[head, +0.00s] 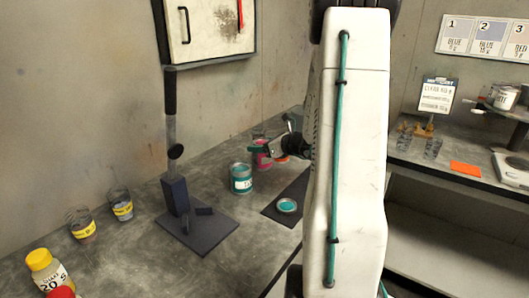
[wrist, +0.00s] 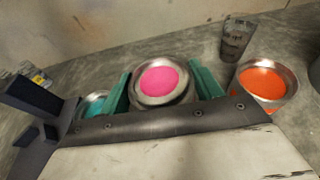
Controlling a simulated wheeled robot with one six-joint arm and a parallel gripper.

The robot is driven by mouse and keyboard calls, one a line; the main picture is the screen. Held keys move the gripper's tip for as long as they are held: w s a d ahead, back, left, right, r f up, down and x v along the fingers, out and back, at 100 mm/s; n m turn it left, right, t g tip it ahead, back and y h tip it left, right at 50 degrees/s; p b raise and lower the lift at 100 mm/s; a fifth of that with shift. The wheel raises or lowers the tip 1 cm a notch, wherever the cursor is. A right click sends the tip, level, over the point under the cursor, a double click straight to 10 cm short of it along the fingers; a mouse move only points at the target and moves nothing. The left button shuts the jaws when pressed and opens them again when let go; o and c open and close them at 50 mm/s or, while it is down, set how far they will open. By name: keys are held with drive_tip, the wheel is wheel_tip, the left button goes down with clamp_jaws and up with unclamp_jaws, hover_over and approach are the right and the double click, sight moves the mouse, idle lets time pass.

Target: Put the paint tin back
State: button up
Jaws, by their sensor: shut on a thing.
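An open tin of pink paint (wrist: 158,80) sits between the two teal fingers of my gripper (wrist: 161,75) in the wrist view, and the gripper is shut on it. In the head view the pink tin (head: 263,160) is partly hidden by my gripper (head: 262,149) and the teal tin. I cannot tell whether its base touches the bench. An open teal paint tin (head: 241,179) stands just in front and to the left. An open orange paint tin (wrist: 263,84) stands to the right in the wrist view; my arm mostly hides it in the head view.
A teal-topped lid (head: 287,205) lies on a dark mat (head: 272,212). A dark stand (head: 176,198) rises left of the tins. Two labelled cups (head: 81,224) and a yellow-capped bottle (head: 43,268) are at left. A grey cup (wrist: 236,40) stands behind the tins.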

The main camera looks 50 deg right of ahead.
drive_tip(key=shift+w+d+f, duration=0.1)
drive_tip(key=shift+w+d, duration=0.3)
drive_tip(key=shift+d, duration=0.05)
drive_tip(key=shift+d+f, duration=0.1)
drive_tip(key=shift+f, duration=1.6)
drive_tip(key=o, duration=1.2)
drive_tip(key=shift+f, duration=0.15)
drive_tip(key=shift+o, duration=0.2)
